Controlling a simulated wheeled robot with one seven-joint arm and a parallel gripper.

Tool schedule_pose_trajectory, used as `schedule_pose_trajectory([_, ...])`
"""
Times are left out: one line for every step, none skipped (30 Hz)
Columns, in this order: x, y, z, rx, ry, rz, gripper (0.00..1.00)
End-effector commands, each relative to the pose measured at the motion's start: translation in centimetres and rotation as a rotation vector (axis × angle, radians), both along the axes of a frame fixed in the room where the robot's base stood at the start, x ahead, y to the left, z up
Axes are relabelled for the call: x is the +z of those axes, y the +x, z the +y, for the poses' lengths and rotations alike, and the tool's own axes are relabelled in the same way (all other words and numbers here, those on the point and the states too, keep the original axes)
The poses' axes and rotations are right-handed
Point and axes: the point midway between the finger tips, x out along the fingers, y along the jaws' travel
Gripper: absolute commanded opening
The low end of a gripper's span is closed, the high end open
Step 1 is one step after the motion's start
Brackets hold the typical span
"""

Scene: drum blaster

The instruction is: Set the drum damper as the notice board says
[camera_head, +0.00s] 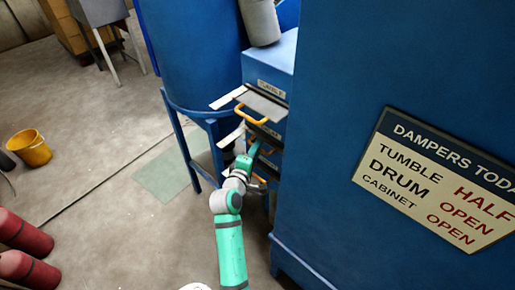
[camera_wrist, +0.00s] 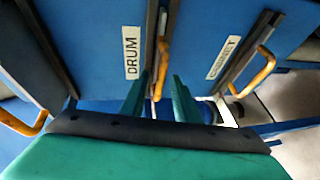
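The notice board (camera_head: 440,180) reads TUMBLE HALF, DRUM OPEN, CABINET OPEN. The drum damper's label (camera_wrist: 131,52) shows in the wrist view, with its orange handle (camera_wrist: 162,68) to the right of it. My gripper (camera_wrist: 160,98) has its two green fingers apart, one on each side of that handle. A gap seems to remain between fingers and handle; contact is unclear. In the head view my gripper (camera_head: 252,152) is at the stacked dampers, below the tumble damper, and partly hides the drum handle.
The tumble damper's orange handle (camera_head: 250,112) is above my gripper, with its metal plate (camera_head: 264,104) sticking out. The cabinet damper's handle (camera_wrist: 254,74) is close on the other side. A large blue cabinet wall (camera_head: 340,90) stands close on the right. Open floor (camera_head: 110,220) lies left.

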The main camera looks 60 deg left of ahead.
Motion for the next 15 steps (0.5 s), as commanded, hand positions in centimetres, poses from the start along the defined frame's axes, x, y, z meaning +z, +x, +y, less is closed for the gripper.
schedule_pose_trajectory([-0.08, 0.38, 0.3, 0.0, 0.0, 0.0, 0.28])
schedule_pose_trajectory([-0.14, 0.53, 0.42, 0.0, 0.0, 0.0, 0.28])
schedule_pose_trajectory([-0.18, 0.72, 0.53, 0.0, 0.0, 0.0, 0.28])
schedule_pose_trajectory([-0.2, 0.83, 0.6, 0.0, 0.0, 0.0, 0.28])
schedule_pose_trajectory([-0.2, 0.92, 0.65, 0.0, 0.0, 0.0, 0.28])
schedule_pose_trajectory([-0.22, 1.0, 0.71, 0.0, 0.0, 0.0, 0.28])
schedule_pose_trajectory([-0.23, 1.04, 0.73, 0.0, 0.0, 0.0, 0.28])
schedule_pose_trajectory([-0.25, 1.06, 0.74, 0.0, 0.0, 0.0, 0.28])
schedule_pose_trajectory([-0.25, 1.07, 0.75, 0.0, 0.0, 0.0, 0.28])
schedule_pose_trajectory([-0.25, 1.07, 0.75, 0.0, 0.001, 0.001, 0.28])
schedule_pose_trajectory([-0.26, 1.06, 0.74, 0.0, 0.001, 0.001, 0.28])
schedule_pose_trajectory([-0.25, 1.06, 0.74, 0.0, 0.001, 0.001, 0.28])
schedule_pose_trajectory([-0.26, 1.05, 0.74, 0.0, 0.001, 0.001, 0.28])
schedule_pose_trajectory([-0.25, 1.05, 0.73, 0.0, 0.001, 0.001, 0.28])
schedule_pose_trajectory([-0.25, 1.05, 0.73, 0.0, 0.001, 0.001, 0.18])
